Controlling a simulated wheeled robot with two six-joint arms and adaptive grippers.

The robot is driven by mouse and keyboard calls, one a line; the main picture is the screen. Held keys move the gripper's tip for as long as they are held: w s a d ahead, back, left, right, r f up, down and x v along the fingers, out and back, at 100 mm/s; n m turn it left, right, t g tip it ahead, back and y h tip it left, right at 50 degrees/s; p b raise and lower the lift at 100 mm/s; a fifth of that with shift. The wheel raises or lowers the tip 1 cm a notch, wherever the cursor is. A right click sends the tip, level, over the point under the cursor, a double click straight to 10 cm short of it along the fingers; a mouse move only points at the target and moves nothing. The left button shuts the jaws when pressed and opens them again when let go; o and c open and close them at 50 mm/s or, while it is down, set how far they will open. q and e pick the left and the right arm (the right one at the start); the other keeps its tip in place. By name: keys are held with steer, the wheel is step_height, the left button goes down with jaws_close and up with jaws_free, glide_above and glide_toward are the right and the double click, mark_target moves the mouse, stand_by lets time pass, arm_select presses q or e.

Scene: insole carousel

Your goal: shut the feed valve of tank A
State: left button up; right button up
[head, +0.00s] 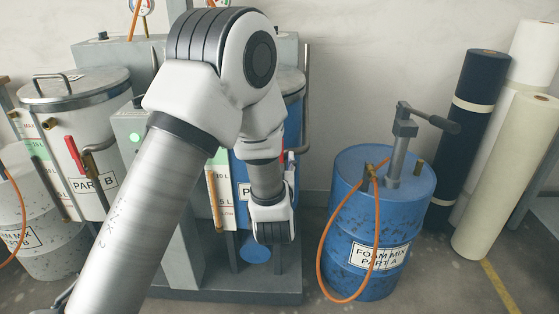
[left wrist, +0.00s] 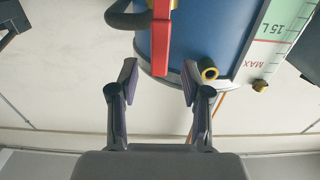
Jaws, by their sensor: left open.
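The blue tank (head: 294,118) stands behind my left arm in the head view. Its label is mostly covered, so only a "P" shows. Its blue wall (left wrist: 220,30) fills the upper middle of the left wrist view, which looks upside down. A red valve lever (left wrist: 161,40) there points down the picture, its free end between and near my fingertips. In the head view the arm hides most of this valve. My left gripper (left wrist: 159,78) is open, with one finger on each side of the lever's end and no clear contact. My right gripper is not in view.
A brass fitting (left wrist: 208,70) sits close to one fingertip. The white PART B tank (head: 75,110) with its own red lever (head: 73,157) stands left. A blue foam drum (head: 345,215) with pump and orange hose stands right. Rolls (head: 500,180) lean against the wall.

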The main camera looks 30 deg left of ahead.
arm_select(q)
steer(key=x, duration=0.5)
steer(key=shift+w+a, duration=0.1)
steer(key=shift+w, duration=0.15)
steer(key=shift+f, duration=0.1)
jaws_close()
